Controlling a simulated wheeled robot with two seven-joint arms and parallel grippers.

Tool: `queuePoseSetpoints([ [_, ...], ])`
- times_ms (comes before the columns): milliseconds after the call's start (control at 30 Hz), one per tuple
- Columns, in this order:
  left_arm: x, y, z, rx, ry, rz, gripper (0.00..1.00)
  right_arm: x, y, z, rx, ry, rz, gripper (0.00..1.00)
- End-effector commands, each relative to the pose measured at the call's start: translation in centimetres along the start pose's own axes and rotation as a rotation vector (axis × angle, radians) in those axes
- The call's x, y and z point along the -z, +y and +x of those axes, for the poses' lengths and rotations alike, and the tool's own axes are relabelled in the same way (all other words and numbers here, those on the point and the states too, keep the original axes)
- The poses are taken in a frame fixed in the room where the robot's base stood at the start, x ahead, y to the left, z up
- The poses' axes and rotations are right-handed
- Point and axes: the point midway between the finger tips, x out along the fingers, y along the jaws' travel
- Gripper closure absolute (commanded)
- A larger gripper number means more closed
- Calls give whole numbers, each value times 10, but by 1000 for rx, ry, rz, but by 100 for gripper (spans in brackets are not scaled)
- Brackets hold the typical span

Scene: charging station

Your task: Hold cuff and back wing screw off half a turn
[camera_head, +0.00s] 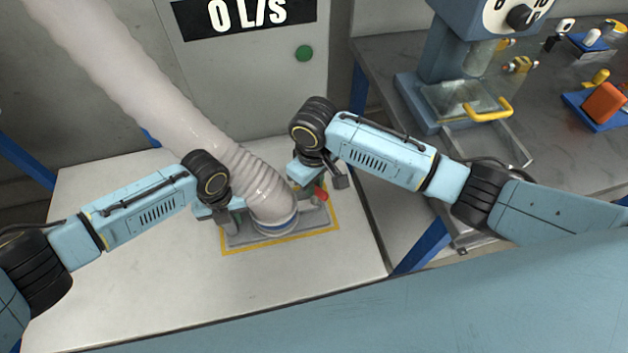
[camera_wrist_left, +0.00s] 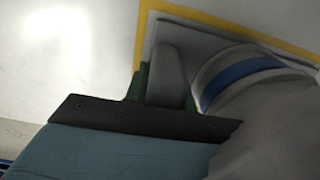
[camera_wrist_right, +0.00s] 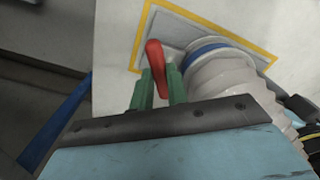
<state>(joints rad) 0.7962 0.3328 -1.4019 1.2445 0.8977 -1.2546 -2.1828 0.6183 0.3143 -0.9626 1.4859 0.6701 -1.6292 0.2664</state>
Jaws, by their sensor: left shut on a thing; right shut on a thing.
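The hose cuff (camera_head: 275,222), banded in blue, sits upright on a grey base plate (camera_head: 243,240) and also shows in the left wrist view (camera_wrist_left: 245,78). My left gripper (camera_head: 229,218) is at its left side, shut on a grey upright tab (camera_wrist_left: 168,75) beside the cuff. Whether the tab is part of the cuff is unclear. The red wing screw (camera_head: 321,193) is at the plate's right side. My right gripper (camera_wrist_right: 160,82) is shut on it, with green fingers on both sides of the red wing (camera_wrist_right: 154,58). The screw's lower part is hidden.
A yellow outline (camera_head: 290,240) frames the plate on the white table (camera_head: 120,295). A ribbed pale hose (camera_head: 150,85) rises to the upper left between my arms. A grey cabinet (camera_head: 250,90) with a green button stands behind. A blue press (camera_head: 450,60) stands on the right bench.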

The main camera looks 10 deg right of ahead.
Motion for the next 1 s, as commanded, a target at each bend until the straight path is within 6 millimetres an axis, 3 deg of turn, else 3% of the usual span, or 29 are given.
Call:
queuePoseSetpoints([
  [400, -1, 1, 0, -1, -1, -2, 100, 0, 0, -1, 0, 1, -179, 100],
  [933, 0, 1, 0, -2, 0, -2, 100, 0, 0, -1, -1, 1, -201, 100],
  [967, 0, 1, 0, -2, 0, -2, 100, 0, 0, -1, -1, 1, -200, 82],
  [1000, 0, 1, 0, -2, 0, -2, 100, 0, 0, -1, -1, 1, -200, 76],
])
